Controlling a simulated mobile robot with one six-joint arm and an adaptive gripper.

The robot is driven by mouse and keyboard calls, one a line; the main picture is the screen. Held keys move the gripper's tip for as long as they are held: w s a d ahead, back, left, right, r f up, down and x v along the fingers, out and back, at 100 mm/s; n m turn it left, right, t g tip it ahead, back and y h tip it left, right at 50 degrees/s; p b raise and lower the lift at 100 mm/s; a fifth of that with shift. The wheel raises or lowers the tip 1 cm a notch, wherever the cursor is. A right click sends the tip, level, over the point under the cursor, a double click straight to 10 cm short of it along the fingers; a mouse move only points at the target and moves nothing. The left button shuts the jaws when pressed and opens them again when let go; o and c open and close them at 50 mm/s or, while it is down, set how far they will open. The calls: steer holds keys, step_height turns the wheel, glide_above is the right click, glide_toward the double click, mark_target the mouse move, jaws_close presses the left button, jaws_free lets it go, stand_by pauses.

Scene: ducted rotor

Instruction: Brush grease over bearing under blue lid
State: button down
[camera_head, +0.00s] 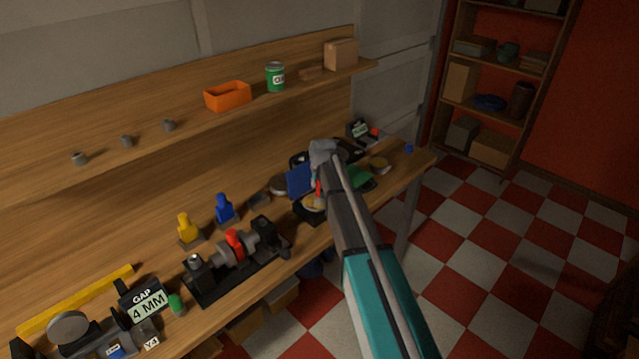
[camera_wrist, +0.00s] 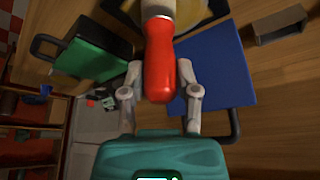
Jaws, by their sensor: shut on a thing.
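My gripper (camera_head: 322,158) is over the right part of the bench. In the wrist view my gripper (camera_wrist: 160,80) is shut on the red handle of a brush (camera_wrist: 160,62). The brush's pale ferrule points to the top edge, and its tip is out of that frame. A bit of the red handle shows in the head view (camera_head: 318,188). The blue lid (camera_head: 299,180) stands open beside the brush; it is a flat blue panel in the wrist view (camera_wrist: 218,68). A black housing with a yellowish round face (camera_head: 312,203) lies below the brush. I cannot tell whether the brush touches it.
A green lid (camera_head: 361,176) stands to the right, close to my arm; it also shows in the wrist view (camera_wrist: 92,58). A black fixture with a red part (camera_head: 235,243) and yellow (camera_head: 187,229) and blue (camera_head: 224,209) items stand left. The shelf (camera_head: 180,110) runs above.

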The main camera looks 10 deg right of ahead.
steer(key=shift+a, duration=0.1)
steer(key=shift+s+a, duration=0.6)
steer(key=shift+a, duration=0.2)
steer(key=shift+s+a, duration=0.55)
steer(key=shift+a, duration=0.2)
steer(key=shift+r, duration=0.1)
step_height(320, 180, up, 6)
steer(key=p, duration=0.6)
step_height(320, 180, up, 3)
steer(key=p, duration=0.3)
steer(key=shift+w+f+b, duration=0.1)
steer(key=shift+f+b, duration=0.35)
steer(key=shift+f, duration=0.15)
stand_by(0.9)
